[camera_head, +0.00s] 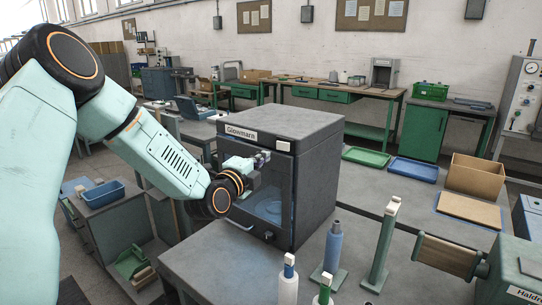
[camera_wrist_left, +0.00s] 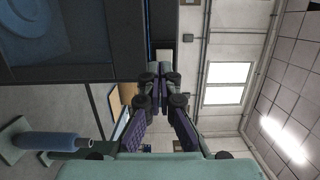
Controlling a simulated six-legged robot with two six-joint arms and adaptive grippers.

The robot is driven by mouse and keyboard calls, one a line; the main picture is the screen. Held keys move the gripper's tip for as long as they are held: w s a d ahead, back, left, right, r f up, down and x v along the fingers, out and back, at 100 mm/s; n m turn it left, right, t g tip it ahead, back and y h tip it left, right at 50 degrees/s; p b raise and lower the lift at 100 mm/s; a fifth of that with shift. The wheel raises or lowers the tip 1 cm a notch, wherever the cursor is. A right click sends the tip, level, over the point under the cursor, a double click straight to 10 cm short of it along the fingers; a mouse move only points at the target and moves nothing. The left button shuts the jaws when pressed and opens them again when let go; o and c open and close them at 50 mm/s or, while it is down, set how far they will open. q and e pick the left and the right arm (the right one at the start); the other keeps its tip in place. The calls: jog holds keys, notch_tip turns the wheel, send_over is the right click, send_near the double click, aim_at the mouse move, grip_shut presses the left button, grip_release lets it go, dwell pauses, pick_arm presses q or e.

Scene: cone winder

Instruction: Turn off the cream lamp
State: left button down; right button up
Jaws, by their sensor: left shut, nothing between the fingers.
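I cannot clearly make out a cream lamp in either view. The dark grey Glowmann cabinet (camera_head: 310,140) stands on the bench, with a glazed door, a round blue shape inside and a knob low on its front. My left gripper (camera_head: 262,158) is shut and empty at the upper front of the cabinet, close to the door; I cannot tell whether it touches. In the left wrist view the shut fingers (camera_wrist_left: 163,82) point past the cabinet's dark edge (camera_wrist_left: 120,40). My right gripper is out of view.
Cream-topped posts (camera_head: 383,240) and a blue-wrapped spindle (camera_head: 333,245) stand right of the cabinet. A green Haldane-type machine (camera_head: 515,270) with a wooden roller is at the right edge. Green (camera_head: 366,157) and blue trays (camera_head: 413,170) and a cardboard box (camera_head: 476,176) sit behind.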

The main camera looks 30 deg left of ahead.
aim_at(283, 146)
pick_arm(q)
jog(key=w, duration=0.5)
jog(key=shift+w+a, duration=0.15)
jog(key=shift+a, duration=0.1)
jog(key=shift+w+f, duration=0.1)
jog(key=shift+w+a, duration=0.2)
jog(key=shift+w, duration=0.15)
